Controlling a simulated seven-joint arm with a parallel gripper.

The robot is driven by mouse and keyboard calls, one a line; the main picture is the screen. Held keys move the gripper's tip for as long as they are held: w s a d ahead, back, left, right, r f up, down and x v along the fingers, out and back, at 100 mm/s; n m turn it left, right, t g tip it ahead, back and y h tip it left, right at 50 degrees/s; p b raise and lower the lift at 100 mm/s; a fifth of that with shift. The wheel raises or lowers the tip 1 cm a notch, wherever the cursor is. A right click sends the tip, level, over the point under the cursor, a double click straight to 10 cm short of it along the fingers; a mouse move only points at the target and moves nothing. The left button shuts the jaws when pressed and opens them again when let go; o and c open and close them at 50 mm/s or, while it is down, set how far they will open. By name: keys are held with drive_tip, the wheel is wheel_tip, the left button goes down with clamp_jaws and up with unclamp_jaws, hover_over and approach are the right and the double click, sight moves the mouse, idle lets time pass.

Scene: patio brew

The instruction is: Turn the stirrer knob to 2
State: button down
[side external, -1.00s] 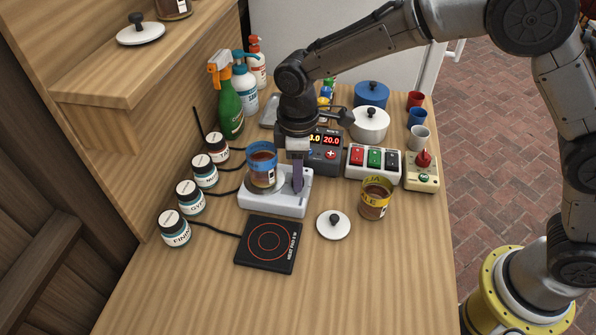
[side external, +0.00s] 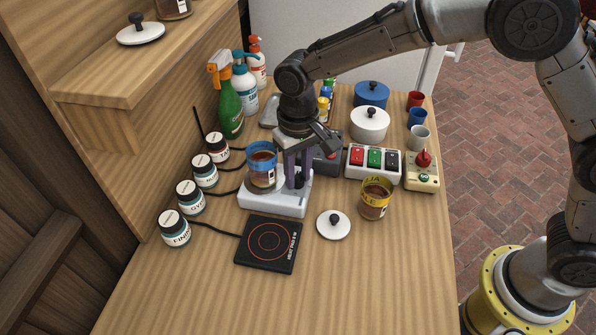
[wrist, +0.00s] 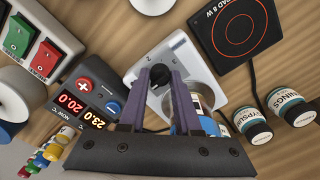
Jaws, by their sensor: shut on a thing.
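The white stirrer (side external: 262,203) stands on the table with a blue-banded jar of brown liquid (side external: 262,175) on its left part. Its black knob (wrist: 159,74) sits between my fingertips in the wrist view. My gripper (side external: 297,184) points down over the right part of the stirrer, and its two purple fingers are shut on the knob. The wrist view also shows my gripper (wrist: 160,78) with a finger on each side of the knob.
A hot plate (side external: 268,243), a white lid (side external: 333,225) and a yellow-banded jar (side external: 376,203) lie in front and to the right. Small labelled jars (side external: 190,196) line the left. A display box (wrist: 85,100) reads 20.0 and 23.0. A switch box (side external: 373,161) stands behind. The front table is clear.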

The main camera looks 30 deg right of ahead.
sight(298, 175)
drive_tip(key=m, duration=0.4)
drive_tip(key=shift+r+m, duration=0.1)
drive_tip(key=shift+m, duration=0.2)
drive_tip(key=m, duration=0.4)
drive_tip(key=shift+m, duration=0.3)
drive_tip(key=m, duration=0.4)
drive_tip(key=shift+m, duration=2.4)
drive_tip(key=c, duration=0.6)
unclamp_jaws()
wheel_tip(298, 175, up, 14)
